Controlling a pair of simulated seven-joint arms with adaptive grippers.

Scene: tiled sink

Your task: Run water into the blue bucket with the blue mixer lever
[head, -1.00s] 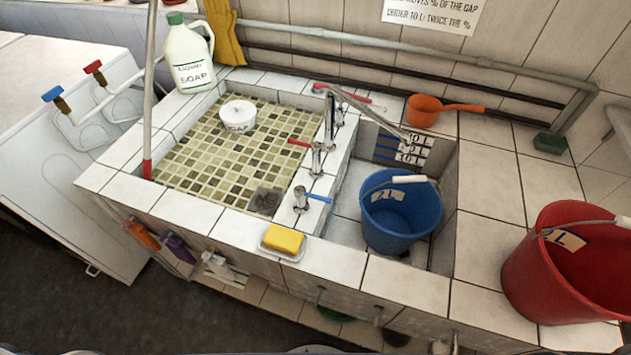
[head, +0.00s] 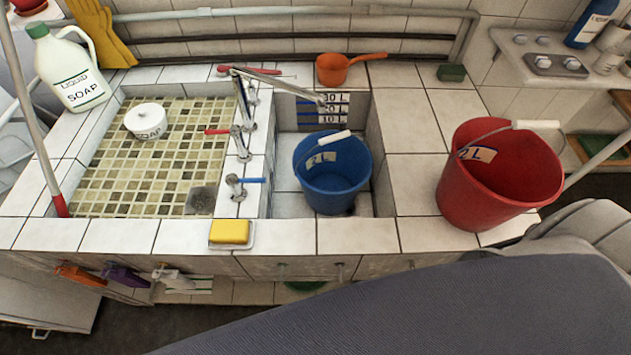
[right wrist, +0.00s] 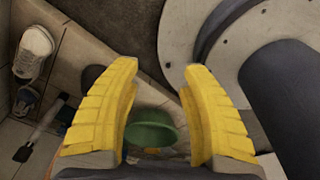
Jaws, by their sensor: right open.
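The blue bucket (head: 332,178), labelled 2 L, stands upright in the small right basin, its handle with a white grip across the rim. The blue mixer lever (head: 250,180) is on the front tap on the ledge between the basins. A red lever (head: 217,132) is on the tap behind it. The metal spout (head: 275,82) reaches over the right basin, towards the back of the bucket; no water is visible. My right gripper (right wrist: 162,75) shows in the right wrist view with yellow fingers apart and nothing between them, beyond them a green round thing (right wrist: 150,130). My left gripper is not in view.
A red bucket (head: 490,185) stands on the tiles at right. A yellow sponge (head: 229,232) lies on a dish at the front edge. An orange dipper (head: 335,69) and a soap jug (head: 70,75) stand at the back. My arm covers the lower right.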

